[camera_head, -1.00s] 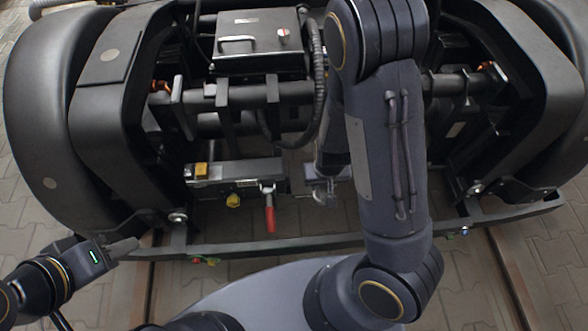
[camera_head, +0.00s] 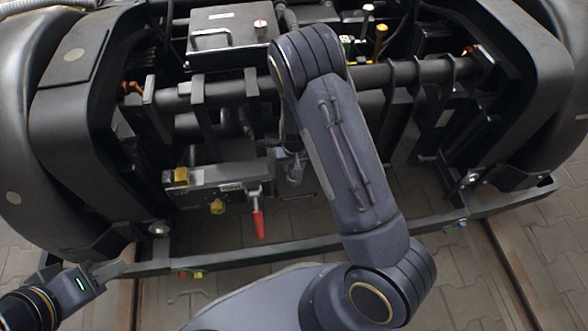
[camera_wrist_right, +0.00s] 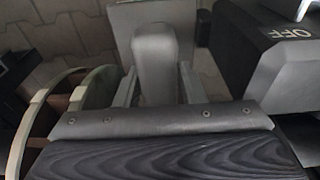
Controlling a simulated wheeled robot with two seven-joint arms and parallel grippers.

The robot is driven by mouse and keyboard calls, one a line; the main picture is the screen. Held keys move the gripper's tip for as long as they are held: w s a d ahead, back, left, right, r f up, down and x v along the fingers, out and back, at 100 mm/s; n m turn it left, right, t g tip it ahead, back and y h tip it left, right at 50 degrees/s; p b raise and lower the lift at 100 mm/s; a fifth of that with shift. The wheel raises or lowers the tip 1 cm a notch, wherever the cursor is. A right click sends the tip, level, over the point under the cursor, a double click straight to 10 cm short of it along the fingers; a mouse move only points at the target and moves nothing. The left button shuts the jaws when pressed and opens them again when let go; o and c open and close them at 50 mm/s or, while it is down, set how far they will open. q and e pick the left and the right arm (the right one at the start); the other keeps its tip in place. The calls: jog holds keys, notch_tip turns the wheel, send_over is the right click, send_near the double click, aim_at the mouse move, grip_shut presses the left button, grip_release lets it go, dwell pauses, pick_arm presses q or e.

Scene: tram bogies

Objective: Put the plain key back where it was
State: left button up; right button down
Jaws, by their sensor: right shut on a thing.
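In the right wrist view my right gripper (camera_wrist_right: 157,88) is shut on a smooth grey piece (camera_wrist_right: 155,48) with a rounded end. It may be the plain key, but its far part is hidden, so I cannot tell for sure. A flat grey plate lies beyond it. In the head view my right arm (camera_head: 340,150) reaches down over the middle of the bogie and hides most of this gripper and what it holds. My left gripper (camera_head: 112,269) is at the lower left, by the front bar; its finger gap is not clear.
A dark block marked OFF (camera_wrist_right: 285,50) is close on the right in the wrist view. In the head view a unit with a yellow latch (camera_head: 181,175) and a red handle (camera_head: 258,224) is left of my right arm. A lidded box (camera_head: 228,40) sits behind.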

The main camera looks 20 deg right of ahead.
jog(key=shift+f, duration=0.85)
jog(key=shift+f, duration=0.1)
jog(key=c, duration=0.9)
grip_release()
jog(key=shift+f, duration=0.1)
